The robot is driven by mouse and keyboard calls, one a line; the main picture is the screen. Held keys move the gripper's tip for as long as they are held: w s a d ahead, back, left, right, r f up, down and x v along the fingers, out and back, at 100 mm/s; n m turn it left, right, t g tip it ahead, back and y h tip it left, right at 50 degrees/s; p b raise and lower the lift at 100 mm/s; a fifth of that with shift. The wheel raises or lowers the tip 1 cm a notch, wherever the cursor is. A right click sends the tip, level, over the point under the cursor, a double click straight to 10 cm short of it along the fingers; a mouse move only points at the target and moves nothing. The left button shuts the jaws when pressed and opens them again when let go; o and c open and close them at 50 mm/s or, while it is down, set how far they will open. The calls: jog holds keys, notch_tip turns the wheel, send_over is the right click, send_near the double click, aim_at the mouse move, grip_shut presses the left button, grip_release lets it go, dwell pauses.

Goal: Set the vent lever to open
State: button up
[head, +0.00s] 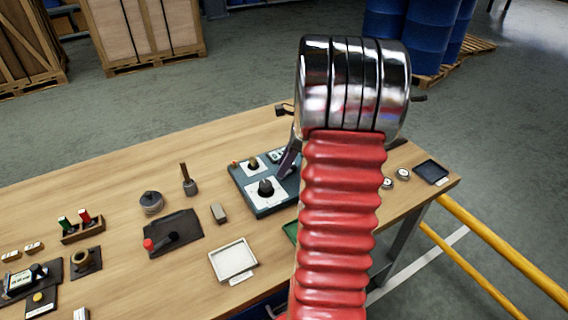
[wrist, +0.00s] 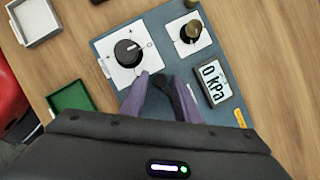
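A blue-grey panel (head: 262,207) lies on the table and fills the middle of the wrist view (wrist: 110,72). A red-knobbed lever (head: 150,245) lies on a dark plate further left. No label names the vent lever.
A white tray (head: 232,261) and a green tray (wrist: 72,98) are near the panel. A grey block (head: 218,212), a round dark-topped pot (head: 151,203) and a small rack (head: 82,228) stand to the left. A dark tray (head: 431,171) lies at the right end.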

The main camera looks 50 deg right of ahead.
grip_shut()
jog(key=shift+s, duration=0.1)
dwell(0.3)
jog(key=n, duration=0.1)
jog(key=s+n+g, duration=0.1)
jog(key=n, duration=0.1)
jog(key=s+d+n+y, duration=0.1)
jog(key=n, duration=0.3)
jog(key=s+d+n+g, duration=0.1)
jog(key=n+g, duration=0.1)
jog(key=n, duration=0.1)
jog(key=shift+s+d+n+y, duration=0.25)
jog(key=shift+d+n+y, duration=0.05)
jog(key=shift+g, duration=0.3)
jog(key=shift+o, duration=1.2)
grip_release()
